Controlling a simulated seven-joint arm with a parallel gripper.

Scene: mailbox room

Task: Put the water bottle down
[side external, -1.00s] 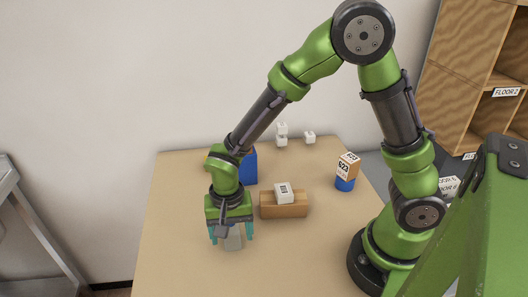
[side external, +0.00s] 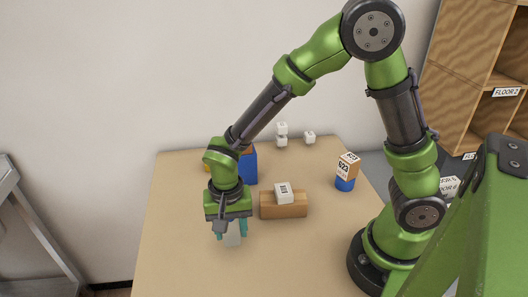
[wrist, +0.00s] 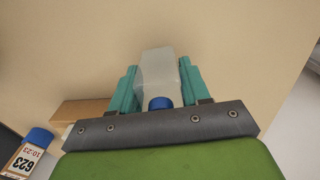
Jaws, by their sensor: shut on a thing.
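The water bottle (wrist: 158,72) is pale and translucent with a blue cap (wrist: 160,103). It also shows as a small pale shape in the side view (side external: 233,236), at the front left of the table. My gripper (side external: 231,232) points down over it and is shut on it, with one teal finger on each side. In the wrist view my gripper (wrist: 160,84) has the bottle between its fingers, cap toward the palm. I cannot tell whether the bottle's base touches the table.
The tan table (side external: 175,260) is clear around the bottle. A wooden block (side external: 283,211) with a white labelled box (side external: 284,193) on it lies to the right. A blue box (side external: 250,167) stands behind my gripper.

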